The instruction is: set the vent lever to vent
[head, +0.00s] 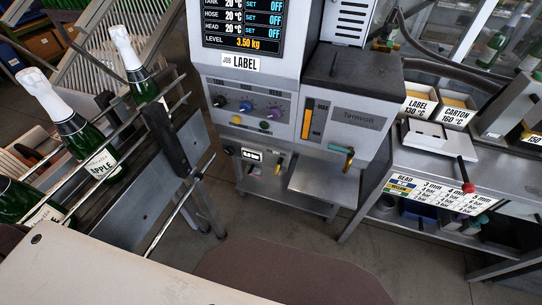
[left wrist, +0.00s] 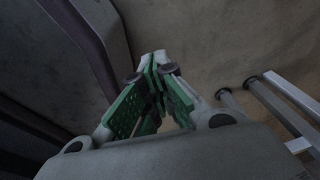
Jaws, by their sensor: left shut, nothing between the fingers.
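My left gripper (left wrist: 157,62) shows only in the left wrist view, shut and empty, with green finger pads, above bare floor. My right gripper is in neither view.
Champagne-type bottles (head: 70,125) stand on a railed conveyor at the left. Floor (head: 270,225) is clear before the melter. Metal legs (left wrist: 285,105) show at right in the wrist view.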

